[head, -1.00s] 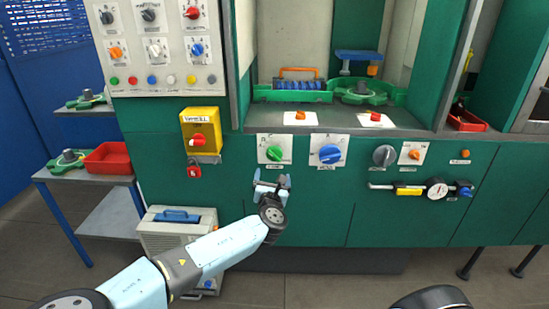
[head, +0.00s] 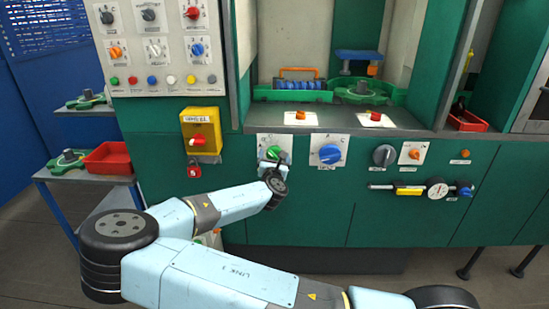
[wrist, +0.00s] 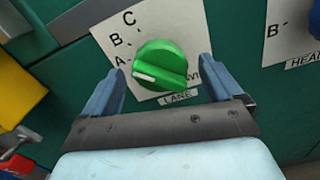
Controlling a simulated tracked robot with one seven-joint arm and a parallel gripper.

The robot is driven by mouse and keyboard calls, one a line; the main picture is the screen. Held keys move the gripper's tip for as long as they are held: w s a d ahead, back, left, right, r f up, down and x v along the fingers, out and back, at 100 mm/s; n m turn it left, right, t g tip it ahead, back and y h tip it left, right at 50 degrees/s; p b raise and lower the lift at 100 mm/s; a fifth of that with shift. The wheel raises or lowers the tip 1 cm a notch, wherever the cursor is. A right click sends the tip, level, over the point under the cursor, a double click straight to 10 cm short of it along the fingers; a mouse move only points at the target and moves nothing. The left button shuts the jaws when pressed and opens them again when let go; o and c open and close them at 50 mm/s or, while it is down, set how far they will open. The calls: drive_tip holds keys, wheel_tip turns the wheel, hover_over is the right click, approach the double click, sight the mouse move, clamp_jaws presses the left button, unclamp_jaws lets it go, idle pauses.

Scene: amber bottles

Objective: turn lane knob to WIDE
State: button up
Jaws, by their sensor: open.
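The lane knob is green and round with a raised grip bar and a white mark, and it shows in the wrist view (wrist: 160,66). Its white plate (wrist: 182,22) carries the letters A, B, C at upper left, the label LANE below and a partly hidden word at right. The white mark points left, just below A. My gripper (wrist: 165,92) is open, with one blue finger on each side of the knob; I cannot tell whether they touch it. In the head view, the green knob (head: 273,152) is partly covered by my gripper (head: 271,160).
A yellow box with a red switch (head: 201,131) is to the left. A ledge (head: 345,126) juts out above.

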drive_tip(key=shift+w, duration=0.4)
drive_tip(key=c, duration=1)
